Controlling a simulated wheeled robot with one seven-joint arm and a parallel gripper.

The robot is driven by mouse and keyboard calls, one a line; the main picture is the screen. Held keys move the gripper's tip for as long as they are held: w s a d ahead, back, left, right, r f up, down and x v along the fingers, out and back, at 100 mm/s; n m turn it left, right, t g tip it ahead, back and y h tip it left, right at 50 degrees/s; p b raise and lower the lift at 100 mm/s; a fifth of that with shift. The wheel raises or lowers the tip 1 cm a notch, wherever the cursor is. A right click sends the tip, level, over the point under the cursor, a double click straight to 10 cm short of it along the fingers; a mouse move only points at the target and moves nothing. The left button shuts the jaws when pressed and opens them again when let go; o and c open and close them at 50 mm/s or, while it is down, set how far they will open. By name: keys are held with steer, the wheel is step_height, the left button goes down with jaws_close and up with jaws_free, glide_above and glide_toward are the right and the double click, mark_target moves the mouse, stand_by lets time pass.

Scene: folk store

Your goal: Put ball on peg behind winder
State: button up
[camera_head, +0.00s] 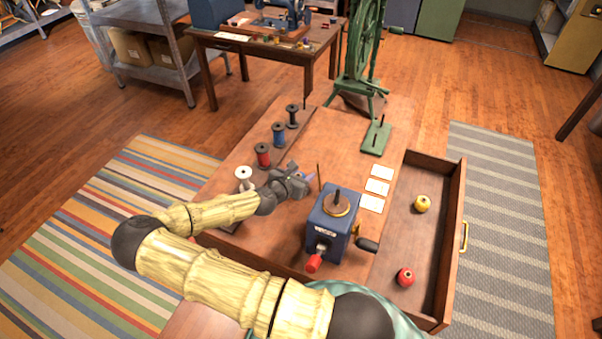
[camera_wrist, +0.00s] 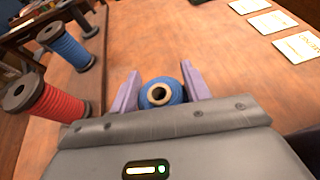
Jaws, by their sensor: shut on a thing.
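My gripper (camera_head: 306,177) is shut on a blue ball with a pale-rimmed hole (camera_wrist: 161,94), held between its two purple fingers in the wrist view. In the head view the ball is mostly hidden by my gripper. The winder (camera_head: 333,225) is a blue box with a red knob, a dark crank and a round top plate with a short spindle. A thin dark peg (camera_head: 318,172) stands upright just behind the winder, close to the right of my gripper. The peg cannot be made out in the wrist view.
Several thread spools, including a red one (camera_head: 263,155) and a blue one (camera_head: 279,134), stand along the table's left. Three white cards (camera_head: 378,187) lie right of the peg. An open drawer (camera_head: 440,250) holds a yellow ball (camera_head: 422,203) and a red ball (camera_head: 405,277).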

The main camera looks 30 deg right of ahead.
steer(key=shift+a+f, duration=0.1)
steer(key=shift+f, duration=0.05)
steer(key=o, duration=1)
steer(key=shift+w, duration=0.1)
steer(key=shift+a, duration=0.1)
steer(key=b+v, duration=0.1)
steer(key=v, duration=1.6)
